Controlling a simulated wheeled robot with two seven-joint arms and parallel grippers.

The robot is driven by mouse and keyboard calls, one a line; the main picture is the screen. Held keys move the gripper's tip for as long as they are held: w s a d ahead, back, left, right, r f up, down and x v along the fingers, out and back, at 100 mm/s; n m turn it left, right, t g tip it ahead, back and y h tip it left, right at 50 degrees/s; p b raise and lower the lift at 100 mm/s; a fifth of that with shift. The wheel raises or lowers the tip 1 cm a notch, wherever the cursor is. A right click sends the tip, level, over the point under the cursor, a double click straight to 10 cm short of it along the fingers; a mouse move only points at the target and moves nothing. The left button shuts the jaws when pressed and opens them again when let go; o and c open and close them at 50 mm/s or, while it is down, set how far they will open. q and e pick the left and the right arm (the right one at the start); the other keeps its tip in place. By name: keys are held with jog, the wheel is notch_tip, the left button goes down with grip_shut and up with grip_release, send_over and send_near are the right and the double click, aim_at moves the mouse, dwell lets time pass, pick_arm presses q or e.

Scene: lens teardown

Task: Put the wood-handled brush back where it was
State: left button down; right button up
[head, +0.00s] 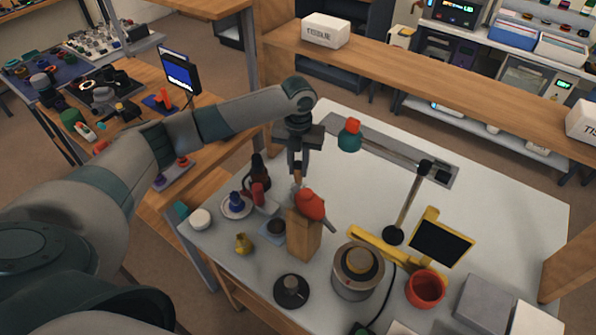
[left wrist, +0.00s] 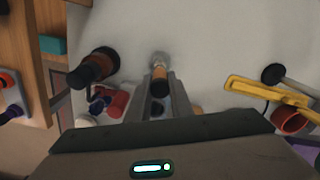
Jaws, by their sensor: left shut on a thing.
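My left gripper (head: 298,172) points down over the left part of the white table, just behind a wooden block (head: 303,238). In the left wrist view its fingers (left wrist: 160,98) are shut on the wood-handled brush (left wrist: 159,79), which shows a short brown handle and a pale grey end beyond it. In the head view the brush is mostly hidden by the fingers and the things in front. I cannot tell whether it touches the table. My right gripper is not in view.
A red bulb-shaped thing (head: 311,204) is at the block's top. A dark bottle (head: 258,172) and a saucer (head: 236,207) stand left of the gripper. A lamp with a green head (head: 349,138) is close on its right. The table's back right is clear.

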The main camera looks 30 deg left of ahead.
pick_arm(q)
notch_tip(320, 180, down, 2)
jog(key=shift+p, duration=0.3)
jog(key=shift+f, duration=0.3)
jog(key=shift+f, duration=0.2)
jog(key=c, duration=1.6)
grip_release()
jog(key=shift+r, duration=0.1)
jog(key=shift+r, duration=0.15)
notch_tip(320, 180, up, 12)
jog(key=b, duration=0.3)
